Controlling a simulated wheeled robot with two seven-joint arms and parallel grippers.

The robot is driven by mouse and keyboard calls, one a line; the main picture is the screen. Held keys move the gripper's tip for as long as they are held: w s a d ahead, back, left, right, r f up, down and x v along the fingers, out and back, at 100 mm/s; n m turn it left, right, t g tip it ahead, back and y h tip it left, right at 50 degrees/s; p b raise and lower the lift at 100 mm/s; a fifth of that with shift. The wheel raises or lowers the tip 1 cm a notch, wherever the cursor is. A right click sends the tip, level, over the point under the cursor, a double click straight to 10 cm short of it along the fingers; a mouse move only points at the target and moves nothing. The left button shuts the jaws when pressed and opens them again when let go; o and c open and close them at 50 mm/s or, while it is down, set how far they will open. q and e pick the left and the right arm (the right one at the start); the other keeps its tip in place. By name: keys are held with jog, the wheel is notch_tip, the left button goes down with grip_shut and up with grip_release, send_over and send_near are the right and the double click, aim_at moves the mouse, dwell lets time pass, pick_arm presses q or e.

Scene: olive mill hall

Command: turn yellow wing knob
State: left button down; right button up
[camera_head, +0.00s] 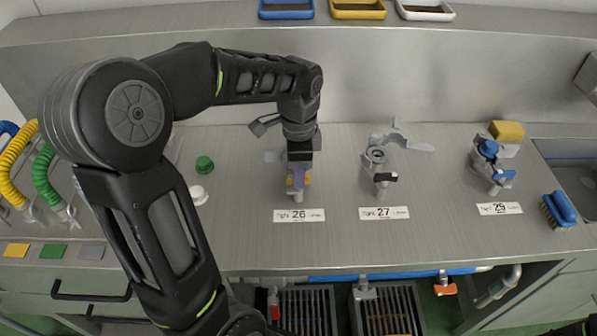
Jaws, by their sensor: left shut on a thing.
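The yellow wing knob (307,179) is on the fitting above the number 26 label, and only small yellow parts of it show. My left gripper (298,178) points down over it from above and is shut on it. The gripper and wrist hide most of the knob and its fitting, so its exact angle cannot be told. My right gripper is not in view.
To the right stand a valve with a black knob (384,177) by label 27 and one with blue knobs (488,149) by label 29. A green cap (204,164) and a white cap (198,195) lie left. A blue brush (562,208) lies far right.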

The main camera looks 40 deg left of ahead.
pick_arm(q)
jog(key=shift+w+m, duration=0.1)
jog(key=shift+m, duration=0.2)
jog(key=c, duration=1.5)
grip_release()
jog(key=shift+r, duration=0.1)
jog(key=shift+r, duration=3.85)
